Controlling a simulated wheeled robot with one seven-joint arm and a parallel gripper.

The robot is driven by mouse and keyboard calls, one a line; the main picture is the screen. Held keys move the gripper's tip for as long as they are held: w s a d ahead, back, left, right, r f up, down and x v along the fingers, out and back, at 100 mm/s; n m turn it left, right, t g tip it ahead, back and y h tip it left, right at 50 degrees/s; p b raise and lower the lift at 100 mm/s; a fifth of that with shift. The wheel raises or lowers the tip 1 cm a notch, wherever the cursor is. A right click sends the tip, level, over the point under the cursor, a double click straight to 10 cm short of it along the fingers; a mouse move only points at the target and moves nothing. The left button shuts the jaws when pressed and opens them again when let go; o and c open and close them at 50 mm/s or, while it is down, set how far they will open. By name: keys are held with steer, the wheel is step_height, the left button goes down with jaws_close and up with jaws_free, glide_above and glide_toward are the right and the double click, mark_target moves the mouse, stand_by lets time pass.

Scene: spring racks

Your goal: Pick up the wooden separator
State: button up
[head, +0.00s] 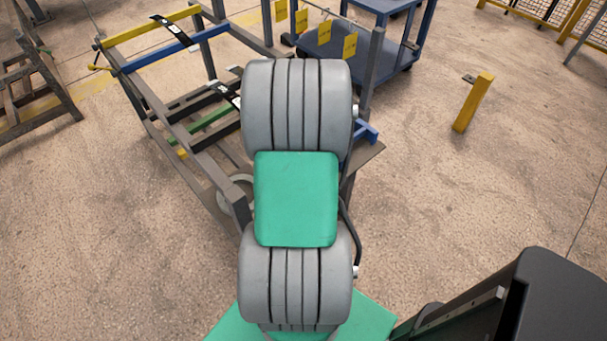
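I cannot make out a wooden separator in the head view. A grey metal rack (150,92) stands beyond my arm, with yellow, blue and green bars across it. My arm, large grey ribbed links with a green pad, fills the middle of the view and covers the rack's right part. My gripper does not show; it may be hidden behind the arm. A flat brownish plate edge (368,156) shows just right of the arm; its material is unclear.
A blue cart (335,55) stands behind the rack, with yellow tags (350,45) hanging in front. A yellow post (473,102) stands at right. Another dark frame (35,85) is at far left.

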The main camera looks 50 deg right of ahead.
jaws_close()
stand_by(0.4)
